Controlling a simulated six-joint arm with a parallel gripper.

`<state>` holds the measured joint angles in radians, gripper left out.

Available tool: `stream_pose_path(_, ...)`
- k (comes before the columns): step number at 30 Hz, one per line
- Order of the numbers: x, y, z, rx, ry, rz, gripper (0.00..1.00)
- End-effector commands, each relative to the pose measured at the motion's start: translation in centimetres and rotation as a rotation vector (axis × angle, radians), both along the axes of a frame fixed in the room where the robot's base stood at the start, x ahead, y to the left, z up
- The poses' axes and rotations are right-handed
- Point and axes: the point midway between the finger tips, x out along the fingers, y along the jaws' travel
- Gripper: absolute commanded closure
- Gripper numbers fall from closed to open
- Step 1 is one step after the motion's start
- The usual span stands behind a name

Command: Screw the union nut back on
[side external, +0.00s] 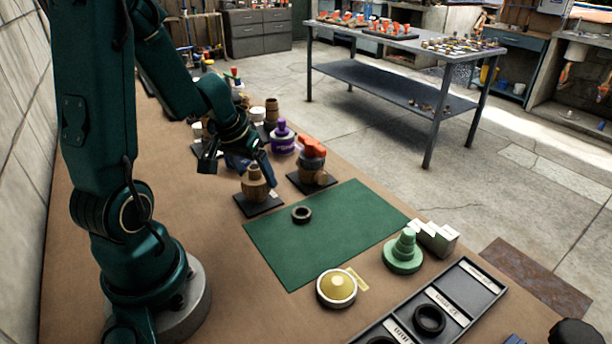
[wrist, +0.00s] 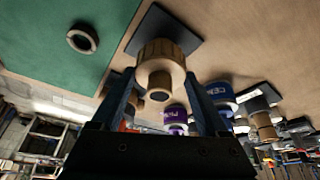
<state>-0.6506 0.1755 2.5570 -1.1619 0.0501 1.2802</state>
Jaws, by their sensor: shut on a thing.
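A tan-brown pipe fitting (side external: 257,190) stands upright on a black base plate (side external: 262,208). Its wide ribbed collar, seemingly the union nut (wrist: 160,50), shows in the wrist view with a narrower open tube end facing the camera. My gripper (side external: 257,167) is down over the fitting from above, with one finger on each side, shut on the ribbed nut. In the wrist view my gripper (wrist: 160,76) frames the fitting between its two dark fingers. The thread beneath the nut is hidden, so its seating cannot be told. A black ring (side external: 301,214) lies apart on the green mat (side external: 330,235).
An orange-topped fitting (side external: 312,155) and a purple one (side external: 283,138) stand close behind. Most of the mat is clear.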

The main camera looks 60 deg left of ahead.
Motion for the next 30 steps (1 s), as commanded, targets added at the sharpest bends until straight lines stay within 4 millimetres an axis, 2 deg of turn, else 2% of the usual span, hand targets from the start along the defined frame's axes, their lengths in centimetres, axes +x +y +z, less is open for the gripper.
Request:
stream_pose_path(29,-0.02,0.02,-0.13,-0.001,0.003,0.000,0.77)
stream_pose_path(30,-0.02,0.02,-0.13,-0.001,0.003,0.000,0.07)
